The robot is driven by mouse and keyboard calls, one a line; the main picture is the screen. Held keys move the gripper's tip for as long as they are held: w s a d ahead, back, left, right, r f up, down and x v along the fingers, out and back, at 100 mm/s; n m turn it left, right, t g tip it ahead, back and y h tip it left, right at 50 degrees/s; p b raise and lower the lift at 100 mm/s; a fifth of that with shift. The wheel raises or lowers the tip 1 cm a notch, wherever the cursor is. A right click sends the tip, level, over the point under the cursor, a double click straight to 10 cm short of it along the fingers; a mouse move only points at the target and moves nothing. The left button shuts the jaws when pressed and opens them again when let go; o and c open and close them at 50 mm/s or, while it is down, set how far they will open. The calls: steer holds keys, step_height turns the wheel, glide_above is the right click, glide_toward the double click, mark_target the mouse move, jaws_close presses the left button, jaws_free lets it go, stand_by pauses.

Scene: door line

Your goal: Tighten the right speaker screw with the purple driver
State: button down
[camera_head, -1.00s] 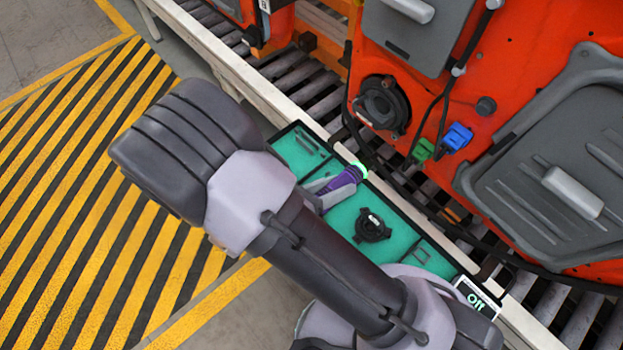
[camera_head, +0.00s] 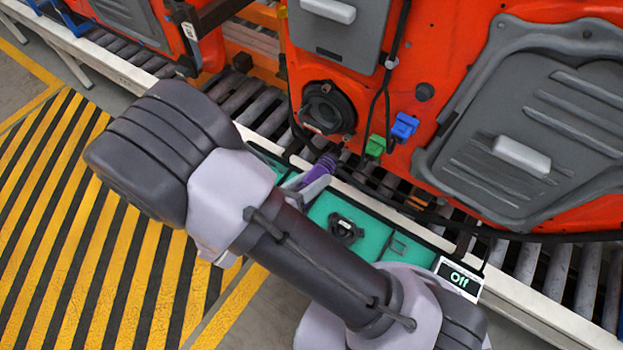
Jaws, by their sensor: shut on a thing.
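The purple driver (camera_head: 320,168) is held in my gripper (camera_head: 306,182), which is mostly hidden behind my wrist. The driver slants up to the right, over the tray's far edge, below the speaker. The black round speaker (camera_head: 328,107) is mounted low at the left of the orange door (camera_head: 440,60). The driver's end and the speaker appear apart. The speaker's screws are too small to tell one from another, and the driver's tip is not clear.
A teal tray (camera_head: 385,232) with a black round part (camera_head: 345,230) lies below the driver. A display (camera_head: 459,278) reads "Off". Green (camera_head: 375,146) and blue (camera_head: 403,126) connectors and black cables hang right of the speaker. Conveyor rollers (camera_head: 265,105) run beneath the door.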

steer(key=shift+w+d, duration=0.65)
steer(key=shift+w, duration=0.15)
stand_by(2.0)
steer(key=shift+s+a+p, duration=0.5)
steer(key=shift+s+a, duration=0.6)
steer(key=shift+s, duration=0.3)
steer(key=shift+s+a+p, duration=0.45)
steer(key=shift+s+a, duration=0.6)
steer(key=shift+s, duration=0.3)
